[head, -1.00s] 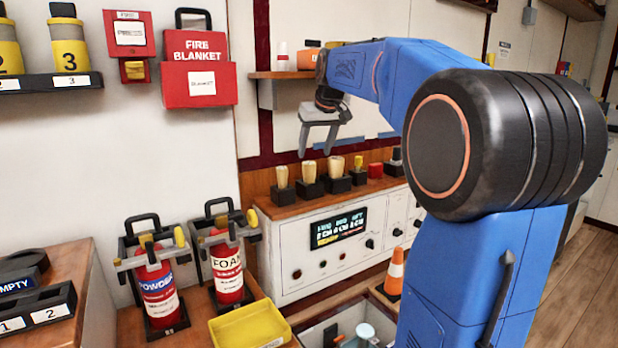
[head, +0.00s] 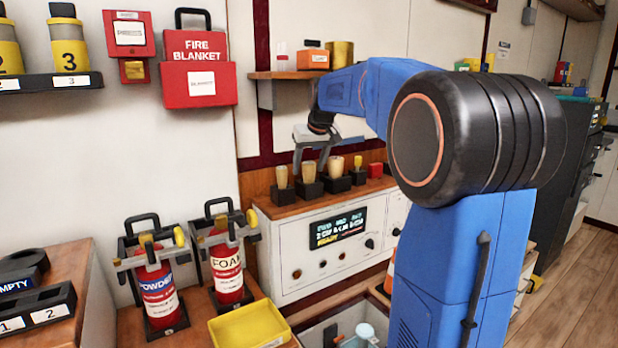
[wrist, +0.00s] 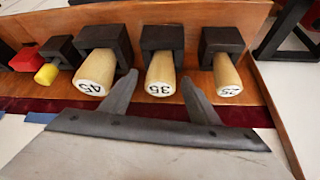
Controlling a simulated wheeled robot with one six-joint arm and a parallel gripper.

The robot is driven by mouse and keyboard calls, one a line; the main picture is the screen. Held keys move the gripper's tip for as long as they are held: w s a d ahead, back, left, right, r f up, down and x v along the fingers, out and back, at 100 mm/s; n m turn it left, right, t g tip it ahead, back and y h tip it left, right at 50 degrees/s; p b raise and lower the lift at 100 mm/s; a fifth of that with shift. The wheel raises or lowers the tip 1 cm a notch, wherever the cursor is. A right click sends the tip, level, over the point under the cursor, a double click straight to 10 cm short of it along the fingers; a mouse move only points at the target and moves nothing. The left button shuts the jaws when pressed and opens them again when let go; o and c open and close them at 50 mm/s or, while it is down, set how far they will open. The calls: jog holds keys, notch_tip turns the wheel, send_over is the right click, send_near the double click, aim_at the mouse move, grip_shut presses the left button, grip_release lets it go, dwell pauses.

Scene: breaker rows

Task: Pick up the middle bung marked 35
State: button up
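The middle bung marked 35 (wrist: 161,74) is a tapered pale wooden plug standing in a dark square holder. It shows in the wrist view between the two fingers of my gripper (wrist: 158,95), and its numbered end faces the camera. My gripper is open, with one finger on each side of the bung; I cannot tell whether either touches it. In the head view my gripper (head: 311,170) is over the row, around the middle bung (head: 309,173). The bung marked 45 (wrist: 97,70) is to its left in the wrist view, and the bung marked 25 (wrist: 227,77) to its right.
A yellow plug (wrist: 47,74) and a red block (wrist: 25,60) sit farther along the shelf. A wooden shelf (head: 285,75) with small items is above. A white control cabinet (head: 285,262) is below the bungs.

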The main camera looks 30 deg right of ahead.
jog(key=c, duration=1.1)
jog(key=shift+o, duration=0.2)
jog(key=shift+r, duration=0.1)
jog(key=shift+r, duration=1.4)
jog(key=shift+s+a+f+t+h, duration=0.15)
jog(key=shift+s+f+t, duration=0.05)
jog(key=shift+s+t, duration=0.7)
jog(key=shift+s+a+f+t+h, duration=0.1)
jog(key=shift+s+f+t+h, duration=0.1)
jog(key=shift+s+t, duration=0.7)
notch_tip(320, 180, up, 6)
jog(key=s, duration=0.2)
jog(key=s+a+r+g, duration=0.1)
jog(key=s+a, duration=0.1)
jog(key=s, duration=0.8)
jog(key=s+a+g, duration=0.1)
jog(key=s+g, duration=0.1)
jog(key=s, duration=0.8)
jog(key=shift+s+a+r+g, duration=0.15)
jog(key=shift+a+r+g, duration=0.15)
jog(key=shift+a+r, duration=0.05)
